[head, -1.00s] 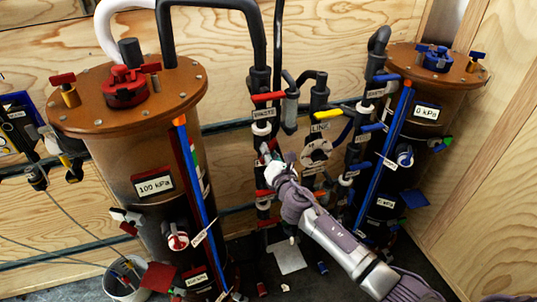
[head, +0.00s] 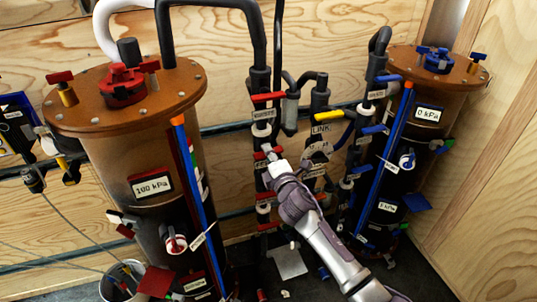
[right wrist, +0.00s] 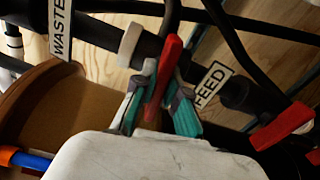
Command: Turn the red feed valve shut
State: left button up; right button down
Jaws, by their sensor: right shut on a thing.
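The red feed valve handle (right wrist: 164,78) sits between the two teal-padded fingers of my right gripper (right wrist: 160,95) in the right wrist view. The fingers are closed on it from both sides. The handle lies roughly across the dark pipe, beside the FEED label (right wrist: 213,84). In the head view my right gripper (head: 273,160) reaches the middle pipe column from the lower right and largely hides the handle. My left gripper is not in view.
Another red handle (head: 267,97) is above on the same column, and a yellow one (head: 328,115) is to the right. A large brown tank (head: 150,155) stands left and a second tank (head: 425,120) right. A second red handle (right wrist: 282,127) shows at lower right in the wrist view.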

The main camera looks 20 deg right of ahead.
jog(key=shift+m, duration=0.6)
jog(key=c, duration=1.2)
grip_release()
jog(key=s, duration=1.2)
jog(key=shift+d, duration=0.25)
